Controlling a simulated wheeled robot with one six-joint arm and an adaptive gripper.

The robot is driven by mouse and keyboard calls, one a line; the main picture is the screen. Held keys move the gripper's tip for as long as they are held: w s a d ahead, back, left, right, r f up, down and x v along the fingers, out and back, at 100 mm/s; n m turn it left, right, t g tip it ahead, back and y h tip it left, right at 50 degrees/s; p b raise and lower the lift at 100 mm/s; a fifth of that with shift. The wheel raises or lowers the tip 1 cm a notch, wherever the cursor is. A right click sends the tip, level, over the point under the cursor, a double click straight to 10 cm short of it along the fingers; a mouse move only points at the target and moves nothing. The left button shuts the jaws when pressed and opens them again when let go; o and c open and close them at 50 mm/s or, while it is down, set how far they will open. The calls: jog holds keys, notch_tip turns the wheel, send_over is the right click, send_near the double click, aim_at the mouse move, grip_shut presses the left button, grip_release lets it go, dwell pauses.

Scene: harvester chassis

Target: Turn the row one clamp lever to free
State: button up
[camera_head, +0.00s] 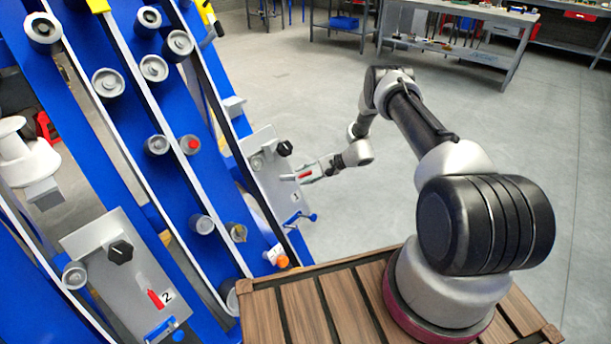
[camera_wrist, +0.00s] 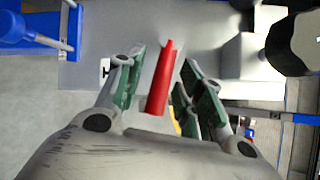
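The row one panel (camera_head: 262,178) is a grey plate marked 1 on the blue frame. Its red clamp lever (camera_head: 304,176) shows small in the head view, at my gripper (camera_head: 306,172). In the wrist view the red lever (camera_wrist: 162,80) stands between the two green-padded fingers of my gripper (camera_wrist: 163,82).
A black knob (camera_head: 285,148) sits above the lever and a blue handle (camera_head: 300,217) below it on the panel. A second panel (camera_head: 115,268), marked 2, has its own red lever (camera_head: 155,298). The floor right of the frame is clear; workbenches (camera_head: 455,15) stand far back.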

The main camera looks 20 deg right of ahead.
jog(key=v, duration=1.2)
